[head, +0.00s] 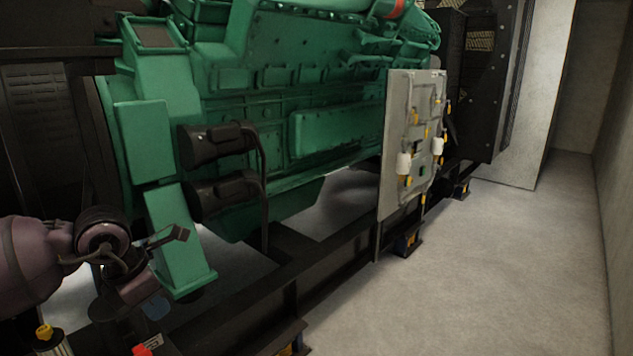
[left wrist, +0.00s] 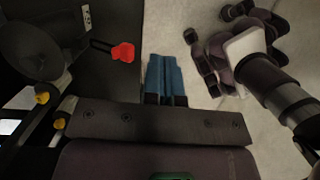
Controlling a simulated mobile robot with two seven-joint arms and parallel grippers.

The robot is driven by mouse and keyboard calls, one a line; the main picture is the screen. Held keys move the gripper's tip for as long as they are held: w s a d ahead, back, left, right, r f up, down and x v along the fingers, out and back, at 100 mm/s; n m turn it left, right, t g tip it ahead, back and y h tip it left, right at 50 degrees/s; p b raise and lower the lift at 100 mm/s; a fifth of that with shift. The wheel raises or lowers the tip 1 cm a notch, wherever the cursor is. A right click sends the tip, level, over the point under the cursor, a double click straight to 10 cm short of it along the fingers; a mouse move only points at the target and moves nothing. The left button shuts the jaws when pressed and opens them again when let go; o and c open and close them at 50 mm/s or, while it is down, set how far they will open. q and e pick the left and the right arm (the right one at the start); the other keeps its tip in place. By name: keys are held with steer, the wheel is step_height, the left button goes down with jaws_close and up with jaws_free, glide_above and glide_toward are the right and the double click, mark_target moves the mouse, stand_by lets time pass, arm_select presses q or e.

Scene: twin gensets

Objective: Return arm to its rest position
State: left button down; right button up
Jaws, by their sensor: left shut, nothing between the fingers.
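My left arm enters the head view from the lower left, bent in front of the green engine. My left gripper (head: 155,307) is low there, mostly hidden by the wrist; only a bit of blue finger shows. In the left wrist view its two blue fingers (left wrist: 166,78) lie together, shut and empty, above the pale floor. They are apart from the red handle (left wrist: 122,52), which shows to their left. My right gripper does not show in the head view. Parts of my own body show at the right of the left wrist view.
The green engine (head: 330,135) stands on a dark frame rail (head: 290,297). A grey panel (head: 396,140) with yellow-tagged parts stands at its right. The red handle (head: 141,350) and a yellow-capped part (head: 44,333) are near my left arm. Open floor (head: 480,270) lies right.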

arm_select(q)
steer(key=w+d+r+n+t+h, duration=0.1)
steer(key=d+r+n+t+h, duration=0.2)
steer(key=d+r+n+h, duration=0.35)
steer(key=w+d+r+n+t+h, duration=0.2)
steer(key=d+r+n+t+h, duration=0.15)
steer(key=d+h, duration=0.5)
steer(key=s+a+f+n+t+y, duration=0.1)
steer(key=a+f+n+t+y, duration=0.5)
steer(key=f+n, duration=0.6)
steer(key=s+a+f+n+t+y, duration=0.2)
steer(key=a+f+n+y, duration=0.2)
steer(key=f+n+y, duration=0.55)
steer(key=s+a+f+n+g+y, duration=0.1)
steer(key=s+a+f+n+g, duration=0.1)
steer(key=s+f+n, duration=0.4)
steer(key=s+a+f+n+g+y, duration=0.1)
steer(key=s+f+n+g, duration=0.2)
steer(key=s+f, duration=1)
steer(key=s+n, duration=0.3)
steer(key=shift+a, duration=0.35)
steer(key=shift+g, duration=0.25)
